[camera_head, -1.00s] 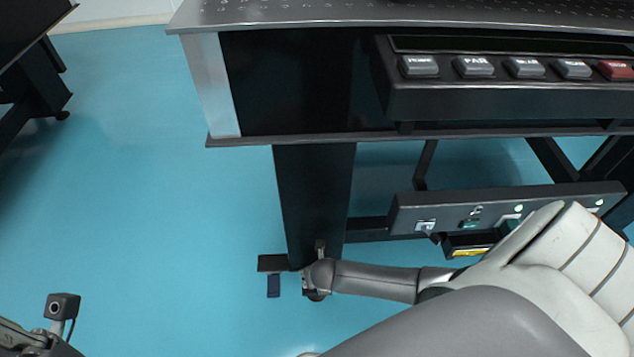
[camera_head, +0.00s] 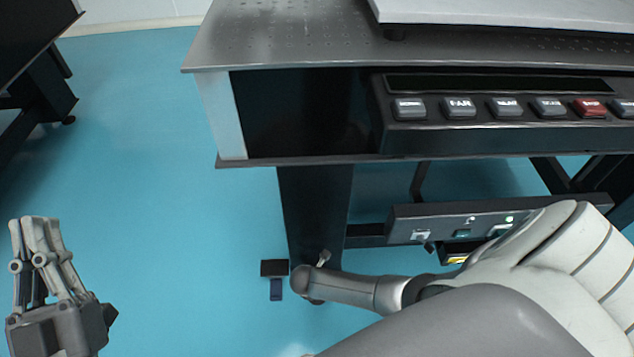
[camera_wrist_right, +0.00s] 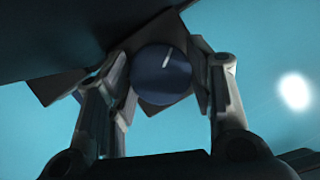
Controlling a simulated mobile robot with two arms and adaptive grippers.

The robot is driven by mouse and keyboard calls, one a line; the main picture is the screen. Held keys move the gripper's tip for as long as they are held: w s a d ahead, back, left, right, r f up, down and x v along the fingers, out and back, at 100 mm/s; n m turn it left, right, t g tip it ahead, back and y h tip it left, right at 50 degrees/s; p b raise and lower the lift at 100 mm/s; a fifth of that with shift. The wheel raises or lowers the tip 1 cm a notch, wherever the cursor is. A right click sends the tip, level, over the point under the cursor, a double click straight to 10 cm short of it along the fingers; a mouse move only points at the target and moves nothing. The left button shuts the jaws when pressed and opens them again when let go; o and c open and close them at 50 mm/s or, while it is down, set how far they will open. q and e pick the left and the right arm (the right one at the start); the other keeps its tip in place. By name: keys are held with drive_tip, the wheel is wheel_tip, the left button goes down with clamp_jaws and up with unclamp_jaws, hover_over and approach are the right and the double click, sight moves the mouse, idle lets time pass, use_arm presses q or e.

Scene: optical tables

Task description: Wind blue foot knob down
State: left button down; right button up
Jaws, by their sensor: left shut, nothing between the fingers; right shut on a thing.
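The blue foot knob (camera_wrist_right: 163,75) shows in the right wrist view as a round dark blue face with a white line, tilted right of upright. My right gripper (camera_wrist_right: 165,92) has one finger on each side of the knob and is shut on it. In the head view my right arm reaches to the foot of the near table leg (camera_head: 312,215); its wrist hides the knob and the fingers there. My left gripper (camera_head: 36,225) is shut and empty, raised over the floor at the lower left, far from the leg.
The optical table (camera_head: 290,45) overhangs the leg. A button panel (camera_head: 490,125) with grey and red buttons sits under its edge. A lower panel (camera_head: 405,225) with lights is right of the leg.

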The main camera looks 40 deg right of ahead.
use_arm(q)
drive_tip(key=shift+w+f+g+y, duration=0.15)
drive_tip(key=shift+w+f+g, duration=0.25)
drive_tip(key=shift+f, duration=0.25)
drive_tip(key=shift+w+f+g+y, duration=0.15)
drive_tip(key=shift+w+f+g, duration=0.1)
drive_tip(key=shift+f+g, duration=0.3)
use_arm(e)
drive_tip(key=shift+m+g, duration=0.3)
drive_tip(key=shift+m, duration=0.6)
drive_tip(key=o, duration=1)
drive_tip(key=shift+o, duration=0.2)
drive_tip(key=v, duration=1.2)
drive_tip(key=shift+a, duration=0.2)
drive_tip(key=shift+w+f, duration=0.1)
